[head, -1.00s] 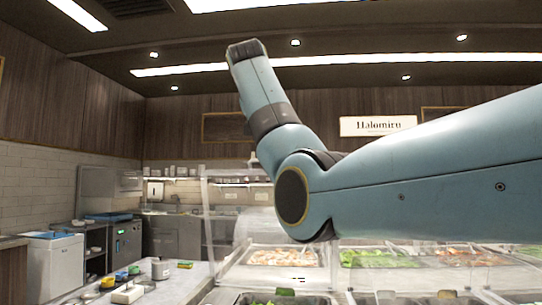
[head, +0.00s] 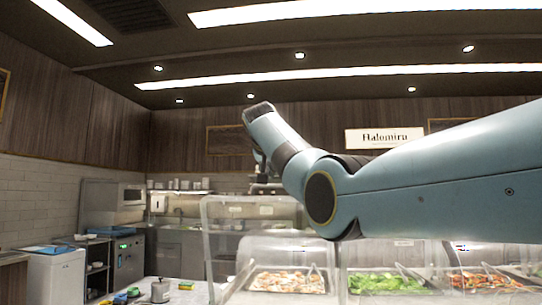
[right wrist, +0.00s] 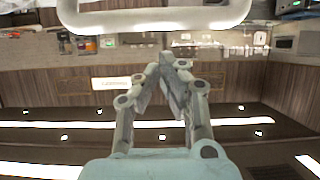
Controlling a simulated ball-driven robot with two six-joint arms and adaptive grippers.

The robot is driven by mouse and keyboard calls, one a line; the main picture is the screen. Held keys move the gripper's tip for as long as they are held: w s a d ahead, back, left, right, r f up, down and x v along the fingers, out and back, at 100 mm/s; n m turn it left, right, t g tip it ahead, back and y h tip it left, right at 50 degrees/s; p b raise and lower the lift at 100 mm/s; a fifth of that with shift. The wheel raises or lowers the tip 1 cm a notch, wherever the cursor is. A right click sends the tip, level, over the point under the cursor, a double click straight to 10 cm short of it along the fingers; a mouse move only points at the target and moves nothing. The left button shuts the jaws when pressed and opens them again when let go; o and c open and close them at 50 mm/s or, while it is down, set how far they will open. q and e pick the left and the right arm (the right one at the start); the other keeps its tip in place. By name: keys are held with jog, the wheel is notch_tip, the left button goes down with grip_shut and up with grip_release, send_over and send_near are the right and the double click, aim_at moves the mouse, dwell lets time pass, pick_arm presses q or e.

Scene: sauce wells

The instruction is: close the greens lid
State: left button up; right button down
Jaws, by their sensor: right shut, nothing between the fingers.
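Green leaves lie in a tray (head: 385,282) at the bottom of the head view, right of centre. Clear covers stand around the trays there, but I cannot tell which is the greens lid or how far it is open. My right gripper (right wrist: 168,66) is shut and empty in the right wrist view. In the head view its arm crosses from the right, and the gripper shows only partly, small, behind my forearm. A pale rounded bar (right wrist: 155,20) lies beyond the fingertips, apart from them in the picture; I cannot tell what it belongs to. My left gripper is not in view.
A clear domed cover (head: 272,247) stands over a tray of orange and white food (head: 288,283). Another food tray (head: 484,281) is at the right. A counter with small coloured items (head: 125,297) is at lower left. The air left of my arm is clear.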

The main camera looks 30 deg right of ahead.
aim_at(272, 185)
jog(key=shift+s+a+f, duration=0.3)
jog(key=shift+s+f, duration=0.05)
jog(key=shift+f, duration=0.05)
jog(key=shift+s+a+f+p, duration=0.2)
jog(key=shift+s+a+f, duration=0.15)
jog(key=shift+s, duration=0.15)
jog(key=shift+s+a+f+p, duration=0.15)
jog(key=shift+s+a+f, duration=0.15)
jog(key=shift+s, duration=0.2)
